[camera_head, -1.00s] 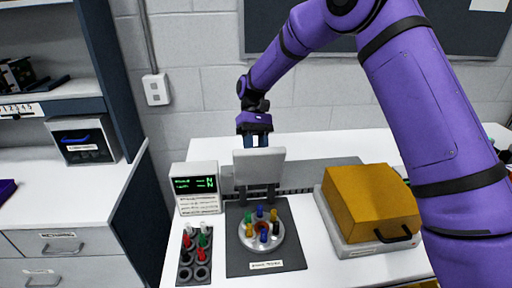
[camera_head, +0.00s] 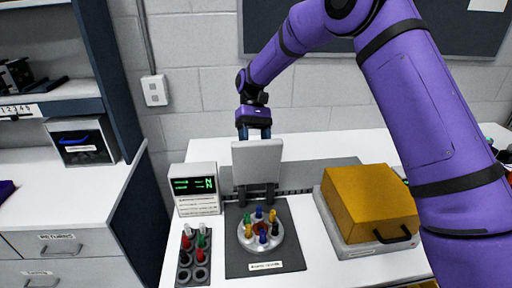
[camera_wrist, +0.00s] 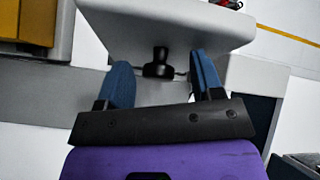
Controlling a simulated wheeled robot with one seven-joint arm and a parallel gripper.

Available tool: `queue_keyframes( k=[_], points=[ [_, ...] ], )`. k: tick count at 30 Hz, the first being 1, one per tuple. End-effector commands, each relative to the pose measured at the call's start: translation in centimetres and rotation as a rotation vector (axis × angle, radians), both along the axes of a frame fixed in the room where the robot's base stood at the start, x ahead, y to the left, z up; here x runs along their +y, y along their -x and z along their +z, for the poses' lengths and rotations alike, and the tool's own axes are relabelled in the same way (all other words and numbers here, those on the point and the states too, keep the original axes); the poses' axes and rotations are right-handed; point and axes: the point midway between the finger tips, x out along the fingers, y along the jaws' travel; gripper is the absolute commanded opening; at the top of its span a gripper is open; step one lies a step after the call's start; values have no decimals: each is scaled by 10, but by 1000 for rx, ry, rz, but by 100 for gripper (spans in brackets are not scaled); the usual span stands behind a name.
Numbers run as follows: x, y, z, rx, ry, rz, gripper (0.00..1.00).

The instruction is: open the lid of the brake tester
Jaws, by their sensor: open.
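A grey square lid (camera_head: 257,160) stands about upright on two dark supports behind a round fixture (camera_head: 261,232) with several coloured pegs. The fixture sits on a dark base (camera_head: 290,258) whose label is too small to read, so I take it as the brake tester only by its lid. My gripper (camera_head: 254,132) is open behind the lid's top edge. In the wrist view, the lid (camera_wrist: 165,20) carries a black knob (camera_wrist: 158,63). My gripper (camera_wrist: 164,78) has its blue fingers apart, one on each side of the knob, with visible gaps.
A yellow box-shaped cover (camera_head: 368,203) with a black handle sits on a grey base at right. A small display unit (camera_head: 195,189) stands left of the lid. A dark rack (camera_head: 194,258) of red, green and white pegs lies at front left. The wall is close behind.

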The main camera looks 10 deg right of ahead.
Motion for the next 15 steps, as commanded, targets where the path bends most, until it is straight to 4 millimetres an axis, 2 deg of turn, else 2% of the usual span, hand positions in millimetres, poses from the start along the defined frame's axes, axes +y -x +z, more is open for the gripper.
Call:
queue_keyframes(
  k=[9,15],
  points=[
    [0,-44,41,-3,0,-2,61],
    [0,-58,54,0,1,-1,61]
  ],
)
